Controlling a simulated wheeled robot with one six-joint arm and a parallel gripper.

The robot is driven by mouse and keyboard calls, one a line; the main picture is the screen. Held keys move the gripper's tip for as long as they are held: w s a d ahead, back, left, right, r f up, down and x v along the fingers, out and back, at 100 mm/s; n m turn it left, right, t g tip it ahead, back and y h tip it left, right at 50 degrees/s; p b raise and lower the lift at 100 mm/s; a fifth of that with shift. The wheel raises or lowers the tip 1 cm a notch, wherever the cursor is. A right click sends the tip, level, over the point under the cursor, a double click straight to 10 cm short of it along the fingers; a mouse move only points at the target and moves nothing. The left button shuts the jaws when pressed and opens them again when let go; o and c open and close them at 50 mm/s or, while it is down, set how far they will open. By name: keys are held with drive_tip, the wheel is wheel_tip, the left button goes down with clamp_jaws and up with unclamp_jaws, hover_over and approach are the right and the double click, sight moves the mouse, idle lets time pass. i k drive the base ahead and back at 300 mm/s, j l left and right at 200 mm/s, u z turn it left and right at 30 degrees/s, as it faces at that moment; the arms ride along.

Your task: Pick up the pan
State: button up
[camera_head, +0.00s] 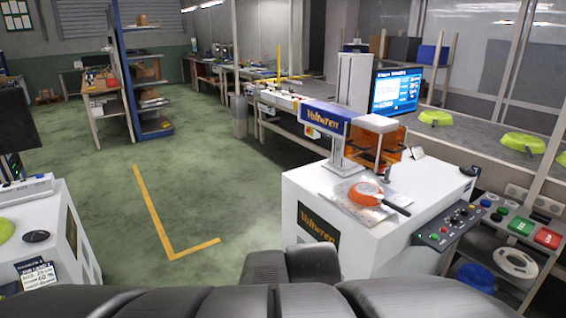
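An orange pan (366,194) with a dark handle lies on a light square plate on top of a white machine (353,245), right of centre. Its handle points to the lower right. Several lime-green pans, one of them at the right (522,142), lie spaced apart on the long grey conveyor (475,134) behind the machine. Part of another green thing (6,229) shows at the left edge. My gripper is not in view; only dark parts of my own body show along the bottom.
A press head marked Voltwren (325,118) hangs over the plate behind the pan. A monitor (396,91) stands behind it. A button panel (447,226) juts out at the machine's right. Green floor (110,190) is clear at the left, with yellow tape.

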sight(366, 195)
drive_tip(key=i+l, duration=0.2)
drive_tip(key=l, duration=0.15)
drive_tip(key=i+l+u, duration=0.15)
drive_tip(key=l, duration=0.2)
drive_tip(key=i+l, duration=0.2)
drive_tip(key=l, duration=0.15)
drive_tip(key=i+l+u, duration=0.15)
drive_tip(key=l, duration=0.2)
